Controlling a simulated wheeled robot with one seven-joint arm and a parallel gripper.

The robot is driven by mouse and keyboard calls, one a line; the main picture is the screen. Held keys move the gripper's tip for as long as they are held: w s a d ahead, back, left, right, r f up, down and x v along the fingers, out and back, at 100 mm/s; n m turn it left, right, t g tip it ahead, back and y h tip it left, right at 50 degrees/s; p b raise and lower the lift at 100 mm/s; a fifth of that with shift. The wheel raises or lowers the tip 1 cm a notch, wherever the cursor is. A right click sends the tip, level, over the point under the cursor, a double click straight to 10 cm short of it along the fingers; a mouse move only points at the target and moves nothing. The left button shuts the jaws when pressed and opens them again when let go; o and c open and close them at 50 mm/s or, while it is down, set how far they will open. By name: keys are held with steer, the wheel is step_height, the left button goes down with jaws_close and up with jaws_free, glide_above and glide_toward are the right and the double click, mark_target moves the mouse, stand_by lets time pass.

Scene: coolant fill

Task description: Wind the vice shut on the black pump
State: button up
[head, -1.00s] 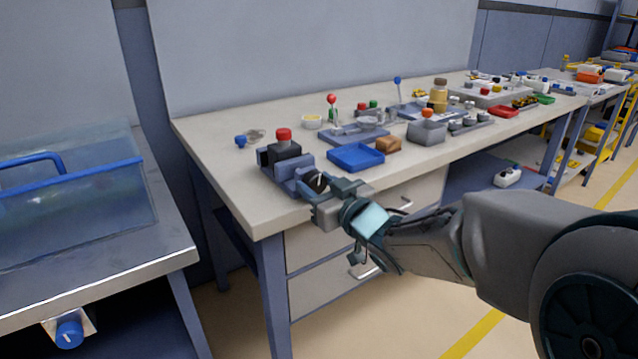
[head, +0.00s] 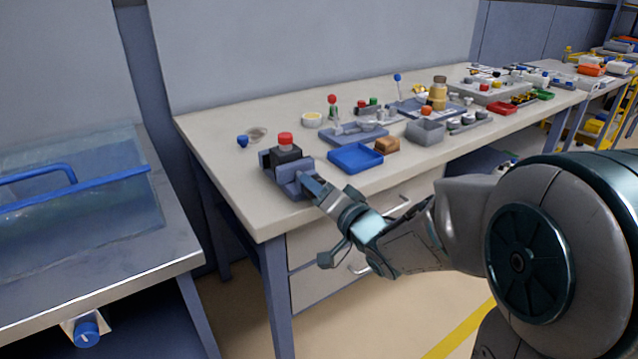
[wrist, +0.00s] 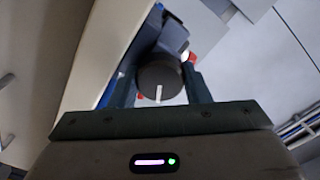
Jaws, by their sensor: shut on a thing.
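The black pump (head: 282,155) with a red cap (head: 286,138) stands upright in the blue-grey vice (head: 289,175), near the bench's front left corner. I cannot tell whether the jaws touch the pump. My gripper (head: 312,186) is at the vice's front end. In the wrist view my gripper (wrist: 160,88) has its two fingers on either side of a dark round knob (wrist: 160,74) with a white line, and is shut on it. The knob hides most of the vice there. A bit of red shows behind the right finger.
A blue tray (head: 354,158) and a brown block (head: 387,145) lie just right of the vice. A small blue-topped item (head: 242,141) stands behind it on the left. More parts and trays fill the bench to the right. A water tank (head: 75,215) stands at left.

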steer(key=m+p, duration=0.6)
steer(key=m, duration=0.5)
steer(key=shift+m, duration=0.3)
stand_by(0.4)
steer(key=o, duration=1)
steer(key=shift+s, duration=0.1)
steer(key=shift+f, duration=0.1)
